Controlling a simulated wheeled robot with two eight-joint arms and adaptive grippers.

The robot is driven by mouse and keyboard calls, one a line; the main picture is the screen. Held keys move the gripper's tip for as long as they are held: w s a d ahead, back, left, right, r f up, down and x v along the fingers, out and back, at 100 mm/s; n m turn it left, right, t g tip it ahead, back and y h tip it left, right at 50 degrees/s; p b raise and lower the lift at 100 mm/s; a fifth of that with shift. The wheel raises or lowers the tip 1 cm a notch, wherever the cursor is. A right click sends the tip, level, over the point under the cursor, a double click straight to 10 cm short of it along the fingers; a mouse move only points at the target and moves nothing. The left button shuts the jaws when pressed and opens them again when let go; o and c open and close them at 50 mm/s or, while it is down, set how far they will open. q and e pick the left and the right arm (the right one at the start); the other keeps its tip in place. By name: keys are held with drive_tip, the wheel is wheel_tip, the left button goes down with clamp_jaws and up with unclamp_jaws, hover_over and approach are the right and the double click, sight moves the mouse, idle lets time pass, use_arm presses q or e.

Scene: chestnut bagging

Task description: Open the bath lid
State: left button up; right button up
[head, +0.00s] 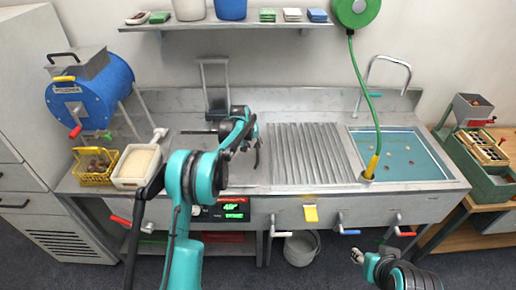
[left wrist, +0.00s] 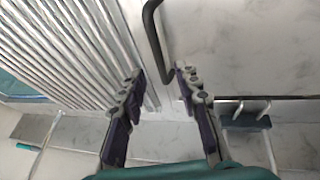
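The bath lid (head: 245,174) appears to be the flat steel panel left of the ribbed drainboard; it lies flat, partly hidden by my left arm. It also shows in the left wrist view (left wrist: 240,50). A dark bent bar handle (left wrist: 153,30) stands along its edge beside the ribs. My left gripper (head: 256,150) is over the lid's right side; in the left wrist view its two fingers (left wrist: 160,82) are spread with nothing between them, and the handle is just beyond the tips. My right gripper (head: 358,258) is low in front of the counter; its opening is unclear.
The ribbed drainboard (head: 305,150) lies to the right, then a water basin (head: 405,150) with a green hose and yellow nozzle (head: 372,165). A blue drum (head: 90,97), a yellow basket (head: 95,177) and a white tub (head: 136,180) stand left. A shelf (head: 230,25) hangs above.

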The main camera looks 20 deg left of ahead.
sight(257, 151)
use_arm(q)
drive_tip(key=x, duration=0.5)
drive_tip(key=shift+f+b, duration=0.1)
drive_tip(key=shift+b, duration=0.3)
drive_tip(key=shift+w, duration=0.1)
drive_tip(key=shift+c, duration=0.3)
clamp_jaws()
